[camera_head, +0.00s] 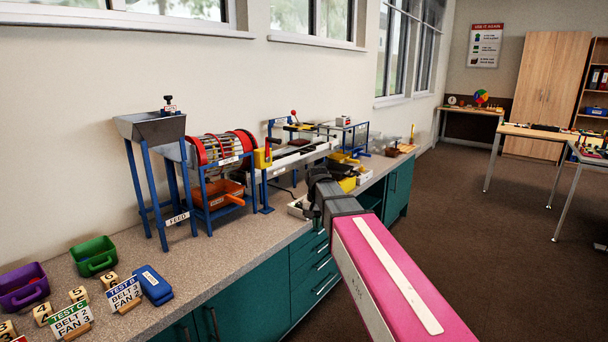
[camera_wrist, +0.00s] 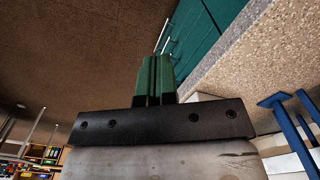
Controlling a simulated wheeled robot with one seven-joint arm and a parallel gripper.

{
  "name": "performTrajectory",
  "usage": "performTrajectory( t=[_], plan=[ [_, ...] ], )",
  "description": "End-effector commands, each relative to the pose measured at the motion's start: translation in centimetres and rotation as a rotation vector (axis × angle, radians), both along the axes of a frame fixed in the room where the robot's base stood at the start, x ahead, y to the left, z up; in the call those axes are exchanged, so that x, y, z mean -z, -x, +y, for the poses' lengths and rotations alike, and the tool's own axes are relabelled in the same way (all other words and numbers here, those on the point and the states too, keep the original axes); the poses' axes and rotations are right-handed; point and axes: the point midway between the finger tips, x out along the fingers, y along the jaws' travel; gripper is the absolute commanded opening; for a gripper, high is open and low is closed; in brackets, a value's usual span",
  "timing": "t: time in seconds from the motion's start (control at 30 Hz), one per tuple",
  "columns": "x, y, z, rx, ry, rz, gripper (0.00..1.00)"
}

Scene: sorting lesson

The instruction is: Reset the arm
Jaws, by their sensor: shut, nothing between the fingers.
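My gripper (camera_wrist: 155,60) shows in the wrist view with its two green fingers pressed together and nothing between them. Beyond the fingers are the brown floor and the teal cabinet fronts, with the counter to the right. In the head view my pink arm reaches from the lower right toward the counter edge. Its dark end is near the middle of the picture, and I cannot make out the fingers there.
The speckled counter (camera_head: 218,246) carries a feed hopper (camera_head: 152,127), a red-ringed drum (camera_head: 222,148), an orange bin (camera_head: 216,194), green (camera_head: 94,256) and purple (camera_head: 24,287) bins, and number blocks. Teal cabinets (camera_head: 252,302) stand below. The carpet (camera_head: 455,205) at right is open.

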Motion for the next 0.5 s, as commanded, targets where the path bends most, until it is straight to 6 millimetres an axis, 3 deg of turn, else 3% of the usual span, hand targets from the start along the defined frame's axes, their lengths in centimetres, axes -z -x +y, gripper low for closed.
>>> performTrajectory(
  t=[0.27,0.5],
  plan=[
    [7.7,4.6,-5.4,-0.030,0.001,0.004,0.00],
    [14.5,10.1,-10.2,-0.067,0.001,0.002,0.00]
  ],
)
